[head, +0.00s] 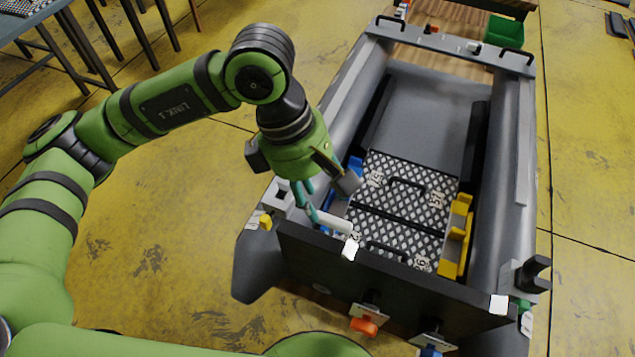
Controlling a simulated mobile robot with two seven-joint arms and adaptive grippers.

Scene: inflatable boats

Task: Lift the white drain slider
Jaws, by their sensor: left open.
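Two small white blocks sit at the top edge of the boat's dark transom, one (349,250) near the left and one (499,305) at the right end. I cannot tell for certain which is the white drain slider. My left gripper (313,211) is open, with teal fingers pointing down over the transom's left end. The left white block is just right of and below its fingertips. A pale cylinder (335,223) lies close beside the fingertips; whether they touch it is unclear. My right gripper is not in view.
The grey inflatable boat (513,140) holds a patterned floor panel (400,190) and a yellow bracket (456,235). Orange (364,326) and blue (430,351) parts are on the transom's outer face. A green bin (504,32) stands behind.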

